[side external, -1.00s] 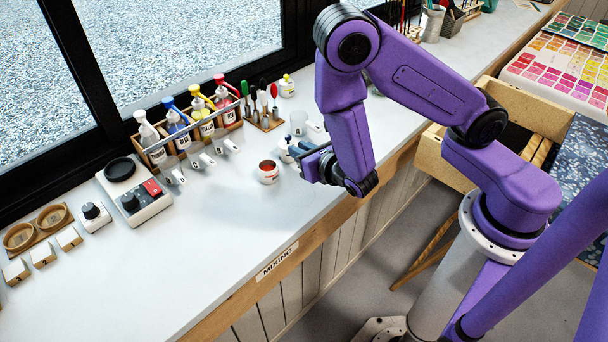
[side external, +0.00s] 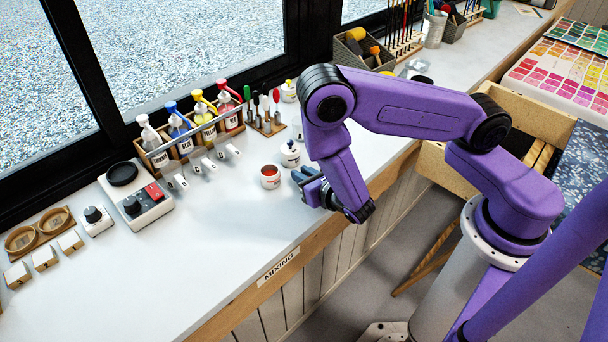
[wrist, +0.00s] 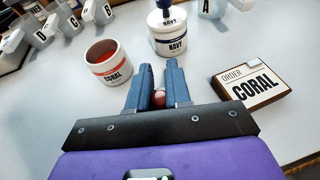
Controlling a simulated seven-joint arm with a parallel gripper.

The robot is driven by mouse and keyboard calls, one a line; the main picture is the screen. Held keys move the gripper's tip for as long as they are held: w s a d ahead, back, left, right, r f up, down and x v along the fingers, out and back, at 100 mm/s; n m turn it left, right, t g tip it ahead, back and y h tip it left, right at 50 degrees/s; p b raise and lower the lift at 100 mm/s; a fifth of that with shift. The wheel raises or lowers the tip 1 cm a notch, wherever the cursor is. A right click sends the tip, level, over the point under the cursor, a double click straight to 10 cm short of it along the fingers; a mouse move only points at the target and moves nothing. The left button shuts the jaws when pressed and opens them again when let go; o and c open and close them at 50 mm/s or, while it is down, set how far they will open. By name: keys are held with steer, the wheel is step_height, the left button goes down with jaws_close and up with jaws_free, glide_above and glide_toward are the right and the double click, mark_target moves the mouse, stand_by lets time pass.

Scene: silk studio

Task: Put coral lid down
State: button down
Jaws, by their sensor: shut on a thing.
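My gripper (wrist: 160,84) is shut on a small reddish knob (wrist: 158,98), which looks like the handle of the coral lid. The rest of the lid is hidden by the fingers and gripper body, so I cannot tell whether it touches the counter. In the side view my gripper (side external: 308,184) is low over the counter, near its front edge. The white jar labelled CORAL (wrist: 111,71) stands upright and open at the left in the wrist view, with coral paint inside. It also shows in the side view (side external: 270,181), left of my gripper and apart from it.
A lidded NAVY jar (wrist: 170,45) stands beyond my fingertips. An order card reading CORAL (wrist: 252,84) lies to their right. Several lettered scoops (wrist: 97,12) and a pump-bottle rack (side external: 190,143) stand farther back.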

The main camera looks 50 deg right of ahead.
steer(key=shift+f, duration=0.2)
steer(key=c, duration=1.1)
jaws_free()
steer(key=shift+o, duration=0.2)
steer(key=shift+r, duration=0.1)
